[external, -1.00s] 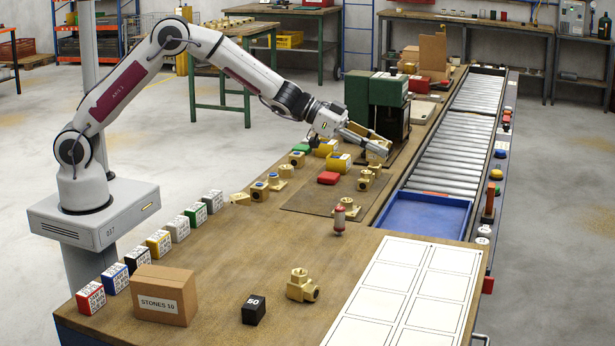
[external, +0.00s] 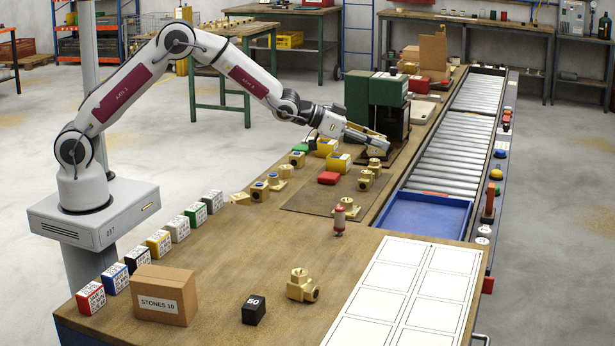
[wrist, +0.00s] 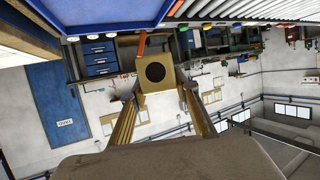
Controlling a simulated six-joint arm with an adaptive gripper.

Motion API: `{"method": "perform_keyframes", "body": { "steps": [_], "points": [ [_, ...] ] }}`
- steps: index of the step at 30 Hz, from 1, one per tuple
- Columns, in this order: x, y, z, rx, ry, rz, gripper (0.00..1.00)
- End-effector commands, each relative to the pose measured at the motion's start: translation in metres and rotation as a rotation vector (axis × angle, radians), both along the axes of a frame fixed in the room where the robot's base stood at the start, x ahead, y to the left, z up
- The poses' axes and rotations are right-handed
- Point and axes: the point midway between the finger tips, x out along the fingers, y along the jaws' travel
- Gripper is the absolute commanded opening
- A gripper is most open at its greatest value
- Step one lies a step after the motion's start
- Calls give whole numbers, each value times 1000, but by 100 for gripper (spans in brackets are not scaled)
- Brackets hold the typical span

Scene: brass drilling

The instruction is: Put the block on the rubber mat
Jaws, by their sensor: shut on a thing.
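My gripper (external: 383,142) is near the foot of the green drill press, its fingers pointing right and slightly down. In the wrist view its two fingers (wrist: 160,95) hold a square brass block (wrist: 156,74) with a dark round hole facing the camera. In the external view the block (external: 379,147) is small and partly merged with the fingertips. A flat brown mat (external: 312,202), which looks like the rubber mat, lies on the bench in front of the gripper. Brass fittings stand on it.
The green drill press (external: 372,98) stands beside my gripper. A blue tray (external: 425,213) and the roller conveyor (external: 455,130) lie to the right. The mat's front part is mostly bare.

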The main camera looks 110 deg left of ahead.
Motion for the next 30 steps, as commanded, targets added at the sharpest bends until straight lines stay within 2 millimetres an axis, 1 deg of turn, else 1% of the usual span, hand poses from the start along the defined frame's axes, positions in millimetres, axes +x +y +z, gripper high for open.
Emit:
{"method": "perform_keyframes", "body": {
  "steps": [3,14,26,30],
  "points": [
    [-4,10,-2,1,-4,34,0],
    [-19,36,-14,1,-5,136,0],
    [-40,63,-35,1,-3,265,0],
    [-49,71,-44,1,-3,313,0]
  ]
}}
